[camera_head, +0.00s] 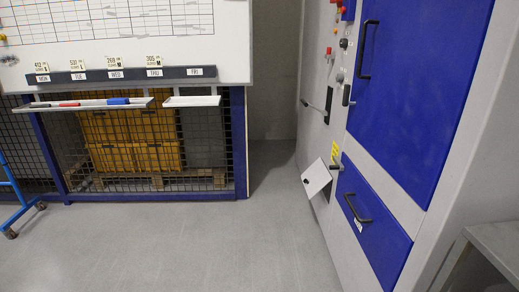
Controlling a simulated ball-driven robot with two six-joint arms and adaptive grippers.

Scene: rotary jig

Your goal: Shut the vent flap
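The vent flap looks to be the small white panel (316,178) low on the left face of the grey machine (343,225). It stands tilted out from the face, so it is open. A dark spot, perhaps a knob or hole, shows near its left edge. A dark opening shows partly behind it. Neither of my grippers is in view.
The machine has a blue door (420,90) and a blue drawer (372,225) with black handles. A caged rack (240,140) stands under a whiteboard (120,30) at left. A grey bench (490,245) is at lower right. The floor (200,245) before the flap is clear.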

